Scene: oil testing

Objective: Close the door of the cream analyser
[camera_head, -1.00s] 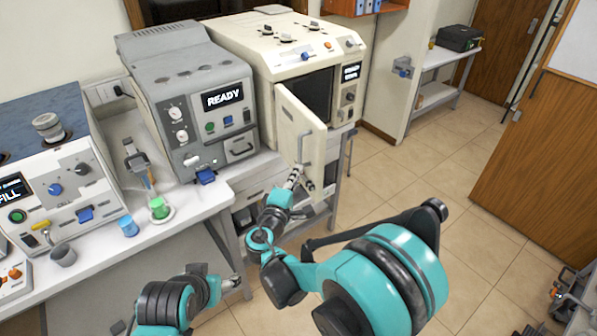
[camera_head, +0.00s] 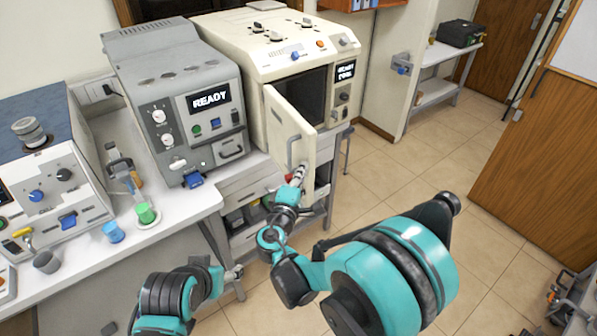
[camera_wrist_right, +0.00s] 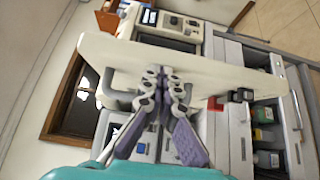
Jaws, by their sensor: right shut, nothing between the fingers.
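The cream analyser (camera_head: 262,38) stands at the back of the bench, with its dark chamber showing. Its door (camera_head: 281,123) is swung open towards me, with a grey handle (camera_head: 291,152) on its face. My right gripper (camera_head: 298,173) is shut and empty at the door's lower part, just below the handle. In the right wrist view its closed fingertips (camera_wrist_right: 163,74) lie over the door panel (camera_wrist_right: 225,74); I cannot tell whether they touch it. My left gripper (camera_head: 234,272) is low in front of the bench, too small to read.
A grey analyser (camera_head: 180,75) reading READY stands left of the cream one. A blue-and-white machine (camera_head: 50,190), a green cup (camera_head: 146,214) and a blue cup (camera_head: 114,232) are further left. Drawers with bottles (camera_wrist_right: 264,135) lie below the cream analyser.

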